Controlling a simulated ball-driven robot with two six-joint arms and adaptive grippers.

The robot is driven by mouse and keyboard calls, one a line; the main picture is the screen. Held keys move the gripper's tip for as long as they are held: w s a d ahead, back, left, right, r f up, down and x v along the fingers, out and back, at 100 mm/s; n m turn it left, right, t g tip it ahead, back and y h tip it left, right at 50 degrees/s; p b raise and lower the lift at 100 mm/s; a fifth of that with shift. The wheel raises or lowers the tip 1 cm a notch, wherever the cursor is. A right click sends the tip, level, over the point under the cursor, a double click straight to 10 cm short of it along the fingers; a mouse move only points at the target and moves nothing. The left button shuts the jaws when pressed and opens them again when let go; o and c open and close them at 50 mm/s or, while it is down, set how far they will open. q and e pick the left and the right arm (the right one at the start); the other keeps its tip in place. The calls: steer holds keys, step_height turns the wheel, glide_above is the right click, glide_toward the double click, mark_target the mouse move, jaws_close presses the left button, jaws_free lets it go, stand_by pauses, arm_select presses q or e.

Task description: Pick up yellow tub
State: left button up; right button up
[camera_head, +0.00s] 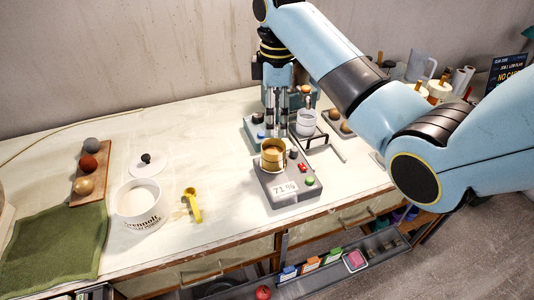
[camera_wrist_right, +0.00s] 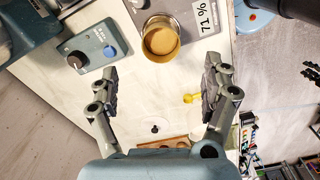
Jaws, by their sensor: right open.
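The yellow tub (camera_head: 272,160) is a small round tub standing upright on a grey device (camera_head: 292,188) with a "71 %" display. It also shows in the right wrist view (camera_wrist_right: 160,40), where its open top faces the camera. My right gripper (camera_head: 277,128) hangs with fingers pointing down, just behind the tub in the head view. In the right wrist view its two fingers (camera_wrist_right: 160,88) are spread wide, with nothing between them, and the tub lies beyond the tips. My left gripper is in neither view.
A device with a knob and blue button (camera_wrist_right: 93,48) stands close by. A white tub (camera_head: 138,205), a yellow scoop (camera_head: 193,205), a white lid (camera_head: 147,165) and a wooden tray of balls (camera_head: 91,172) are on the left. A metal cup (camera_head: 306,122) stands behind right.

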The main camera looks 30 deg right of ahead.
glide_above(273, 147)
steer(key=s+a, duration=0.1)
steer(key=s, duration=0.1)
step_height(273, 147, down, 4)
steer(key=f, duration=0.1)
steer(key=f+p, duration=0.1)
steer(key=f, duration=0.1)
steer(key=f+p, duration=0.1)
steer(key=f, duration=0.1)
steer(key=shift+s+a+f, duration=0.1)
steer(key=shift+a+f, duration=0.15)
steer(key=shift+f, duration=0.3)
steer(key=c, duration=1.5)
steer(key=shift+r, duration=0.15)
